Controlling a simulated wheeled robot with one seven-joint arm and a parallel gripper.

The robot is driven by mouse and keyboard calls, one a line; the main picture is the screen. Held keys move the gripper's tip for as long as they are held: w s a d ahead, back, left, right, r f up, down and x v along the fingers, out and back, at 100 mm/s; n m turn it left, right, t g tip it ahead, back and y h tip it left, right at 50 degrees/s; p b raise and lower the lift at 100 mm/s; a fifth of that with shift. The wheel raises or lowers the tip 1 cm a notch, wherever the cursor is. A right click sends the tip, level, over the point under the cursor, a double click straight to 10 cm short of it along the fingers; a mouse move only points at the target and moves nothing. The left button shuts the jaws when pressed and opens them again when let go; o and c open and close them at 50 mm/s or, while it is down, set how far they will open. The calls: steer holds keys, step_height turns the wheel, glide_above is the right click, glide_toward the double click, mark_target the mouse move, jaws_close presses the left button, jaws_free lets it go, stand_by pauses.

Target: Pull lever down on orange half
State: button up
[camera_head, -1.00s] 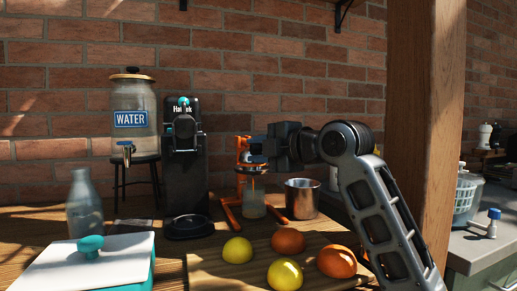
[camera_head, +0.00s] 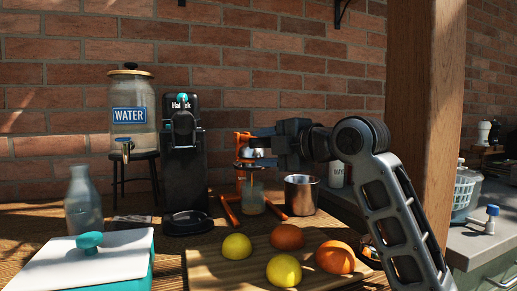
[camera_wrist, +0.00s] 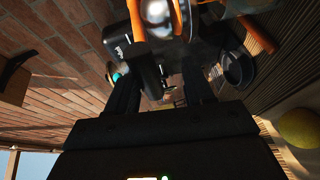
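The orange-framed juice press (camera_head: 230,212) stands at the back of the table, with a glass (camera_head: 253,200) below its cup.
A black machine (camera_head: 184,165) and a water dispenser (camera_head: 130,110) stand left of the press. A metal cup (camera_head: 300,195) is close on its right. Lemons (camera_head: 284,270) and oranges (camera_head: 335,257) lie on a board (camera_head: 215,268) in front. A wooden post (camera_head: 412,120) rises at right.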

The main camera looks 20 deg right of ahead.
steer(key=v, duration=0.5)
steer(key=shift+s+d, duration=0.1)
stand_by(0.3)
